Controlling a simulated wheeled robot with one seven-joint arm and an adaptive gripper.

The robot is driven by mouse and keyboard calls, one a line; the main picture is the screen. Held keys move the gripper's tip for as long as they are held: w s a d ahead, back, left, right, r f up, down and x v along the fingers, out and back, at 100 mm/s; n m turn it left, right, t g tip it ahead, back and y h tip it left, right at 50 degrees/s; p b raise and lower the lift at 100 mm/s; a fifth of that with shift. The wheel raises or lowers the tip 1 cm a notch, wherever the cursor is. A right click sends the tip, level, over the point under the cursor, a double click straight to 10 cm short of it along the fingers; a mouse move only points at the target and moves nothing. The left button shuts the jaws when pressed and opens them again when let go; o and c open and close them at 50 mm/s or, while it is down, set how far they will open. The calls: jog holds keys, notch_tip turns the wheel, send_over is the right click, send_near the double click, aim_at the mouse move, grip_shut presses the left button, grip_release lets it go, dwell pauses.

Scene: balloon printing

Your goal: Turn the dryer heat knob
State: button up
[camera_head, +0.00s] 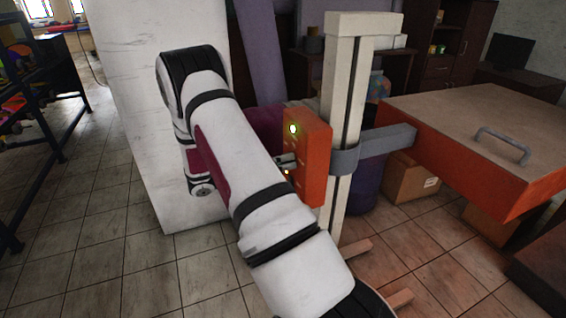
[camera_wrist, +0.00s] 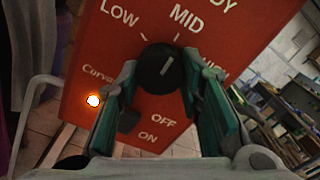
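The dark round heat knob (camera_wrist: 157,69) sits on the orange-red dryer panel (camera_wrist: 88,52) under the LOW and MID labels. Its white pointer line is tilted slightly right of upright, roughly toward MID. My gripper (camera_wrist: 160,72) has one fingertip on each side of the knob, and both appear to touch it. In the head view my gripper (camera_head: 286,161) is at the face of the orange control box (camera_head: 315,165). The knob is hidden there by my arm and gripper.
A glowing lamp (camera_wrist: 93,100) is left of the knob; OFF and ON labels are below. The box is mounted on a pale post (camera_head: 342,100). An orange dryer hood (camera_head: 480,135) with a handle extends right. A white panel (camera_head: 140,100) stands left.

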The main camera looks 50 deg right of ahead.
dwell(0.3)
jog(key=m, duration=0.6)
jog(key=m+b, duration=0.1)
jog(key=m, duration=0.4)
jog(key=shift+w+d+m, duration=0.1)
jog(key=shift+w+m, duration=0.1)
jog(key=shift+m, duration=0.2)
dwell(0.4)
jog(key=o, duration=1.2)
jog(key=shift+c, duration=0.2)
